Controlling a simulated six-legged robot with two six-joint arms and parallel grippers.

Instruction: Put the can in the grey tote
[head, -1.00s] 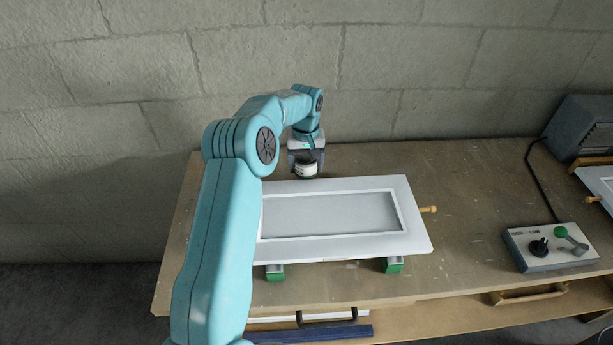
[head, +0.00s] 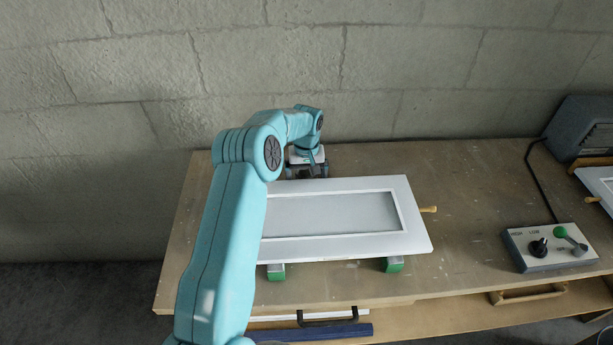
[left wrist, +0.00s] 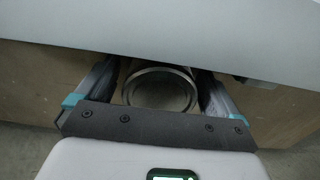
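The can shows in the left wrist view (left wrist: 160,90) as a round, rimmed metal top, seen from above. It stands on the workbench (head: 480,190) behind the white panel. My left gripper (head: 307,173) is lowered over it, in the head view hiding most or all of the can. In the left wrist view the fingers of the gripper (left wrist: 158,85) are spread on either side of the can, with a narrow gap at the left; firm contact does not show. The grey tote is not in view. My right gripper is not in view.
A white framed panel (head: 408,241) lies on green-ended blocks (head: 393,265) just in front of the can. A control box (head: 548,262) with a knob and lever and a grey machine (head: 580,125) stand at the right. A block wall (head: 440,60) rises behind the bench.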

